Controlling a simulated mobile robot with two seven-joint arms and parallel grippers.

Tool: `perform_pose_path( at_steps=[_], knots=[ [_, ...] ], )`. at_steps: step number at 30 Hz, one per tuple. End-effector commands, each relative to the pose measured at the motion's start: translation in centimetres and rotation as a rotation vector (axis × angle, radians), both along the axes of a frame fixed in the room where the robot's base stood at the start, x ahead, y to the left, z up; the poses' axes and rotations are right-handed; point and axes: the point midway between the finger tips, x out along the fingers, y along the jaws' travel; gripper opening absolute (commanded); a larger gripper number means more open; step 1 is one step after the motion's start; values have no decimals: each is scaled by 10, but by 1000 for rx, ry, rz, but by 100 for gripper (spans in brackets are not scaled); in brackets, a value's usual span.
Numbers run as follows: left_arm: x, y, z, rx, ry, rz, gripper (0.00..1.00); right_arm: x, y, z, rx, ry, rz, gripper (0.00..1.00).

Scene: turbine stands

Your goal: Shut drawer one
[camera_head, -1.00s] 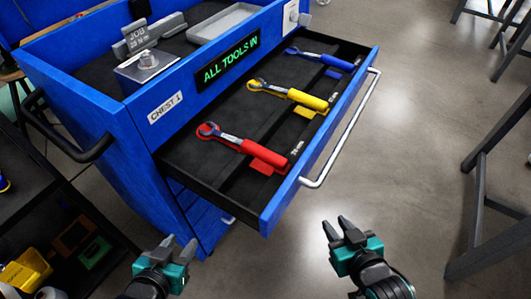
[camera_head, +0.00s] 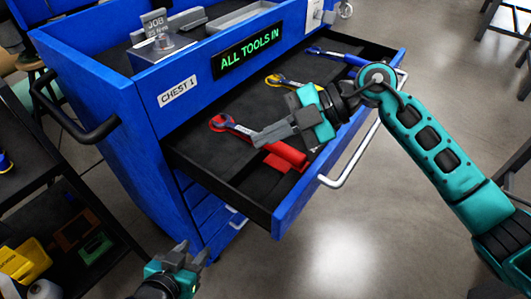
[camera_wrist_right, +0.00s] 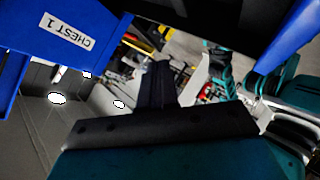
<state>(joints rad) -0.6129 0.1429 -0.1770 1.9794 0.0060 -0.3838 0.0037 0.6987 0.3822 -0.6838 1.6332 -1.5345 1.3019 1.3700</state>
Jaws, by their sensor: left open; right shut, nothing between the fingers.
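The open drawer (camera_head: 290,205) juts out of the blue tool chest (camera_head: 120,115) labelled CHEST 1. It has a blue front and a silver bar handle (camera_head: 350,165). On its black liner lie a red wrench (camera_head: 285,154), a yellow wrench (camera_head: 273,80), partly hidden by my right gripper, and a blue wrench (camera_head: 345,57). My right gripper (camera_head: 258,138) is shut and empty, over the drawer with its fingers pointing left; the fingers also show in the right wrist view (camera_wrist_right: 157,85). I cannot tell its height above the wrenches. My left gripper (camera_head: 185,257) is open and empty, below and left of the drawer.
A sign (camera_head: 248,50) reads ALL TOOLS IN. A black side handle (camera_head: 65,110) sticks out of the chest's left side. A dark shelf (camera_head: 50,200) with yellow and green items stands at left. The floor (camera_head: 350,255) in front of the drawer is clear.

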Motion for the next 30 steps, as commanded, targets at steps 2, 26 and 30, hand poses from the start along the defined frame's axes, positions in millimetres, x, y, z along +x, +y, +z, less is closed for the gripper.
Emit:
perform_pose_path(
  at_steps=[2,26,30],
  knots=[
    [0,-1,-7,-2,1,-1,43,15,-19,-9,-174,-18,-15,0],
    [1,-5,-12,-11,-2,-10,43,30,0,-84,-420,-16,-81,0],
    [1,-6,-13,-12,1,-11,43,30,6,-93,-420,-17,-82,0]
  ],
)
